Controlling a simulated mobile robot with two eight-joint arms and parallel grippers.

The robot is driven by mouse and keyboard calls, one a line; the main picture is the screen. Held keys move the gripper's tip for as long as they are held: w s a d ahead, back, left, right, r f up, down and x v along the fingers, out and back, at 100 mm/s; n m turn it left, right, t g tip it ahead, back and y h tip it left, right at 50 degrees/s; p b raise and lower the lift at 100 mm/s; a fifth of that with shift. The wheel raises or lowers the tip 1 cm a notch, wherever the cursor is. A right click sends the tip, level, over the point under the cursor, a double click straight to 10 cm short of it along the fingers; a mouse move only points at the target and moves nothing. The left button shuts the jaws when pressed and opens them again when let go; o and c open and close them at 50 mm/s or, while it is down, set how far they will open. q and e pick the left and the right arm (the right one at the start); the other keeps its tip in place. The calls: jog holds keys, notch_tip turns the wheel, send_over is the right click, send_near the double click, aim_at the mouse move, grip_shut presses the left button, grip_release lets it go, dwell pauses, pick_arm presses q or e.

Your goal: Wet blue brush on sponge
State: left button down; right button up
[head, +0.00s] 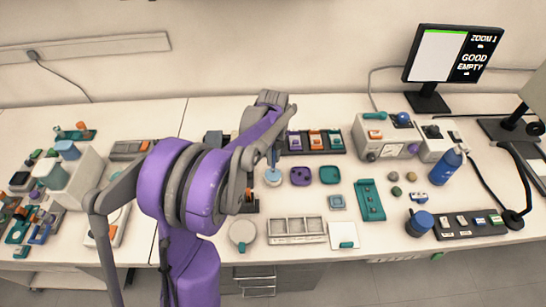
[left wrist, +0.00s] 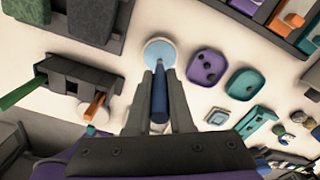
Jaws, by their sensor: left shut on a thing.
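My left gripper (left wrist: 160,90) is shut on the blue brush (left wrist: 160,102), which stands between its fingers and points away from the wrist. A round light-blue sponge (left wrist: 158,52) sits in a pale round dish. In the left wrist view the brush's far end overlaps the near edge of the sponge; I cannot tell whether it touches. In the head view the sponge dish (head: 272,178) is just below the brush (head: 274,157), and my arm hides part of the gripper. My right gripper is not in view.
A dark rack (left wrist: 62,80) beside the gripper holds an orange-handled and a green-handled brush. A purple dish (head: 300,176) and a teal dish (head: 330,175) lie right of the sponge. A grey compartment tray (head: 297,229) is in front. The table between them is bare.

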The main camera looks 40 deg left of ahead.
pick_arm(q)
jog(key=shift+f+b, duration=0.4)
jog(key=shift+f, duration=0.15)
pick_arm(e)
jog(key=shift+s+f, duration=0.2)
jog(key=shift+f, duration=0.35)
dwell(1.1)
pick_arm(q)
jog(key=shift+r, duration=0.1)
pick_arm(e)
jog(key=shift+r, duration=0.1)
pick_arm(q)
jog(key=shift+r+p, duration=1.7)
jog(key=shift+r, duration=1.7)
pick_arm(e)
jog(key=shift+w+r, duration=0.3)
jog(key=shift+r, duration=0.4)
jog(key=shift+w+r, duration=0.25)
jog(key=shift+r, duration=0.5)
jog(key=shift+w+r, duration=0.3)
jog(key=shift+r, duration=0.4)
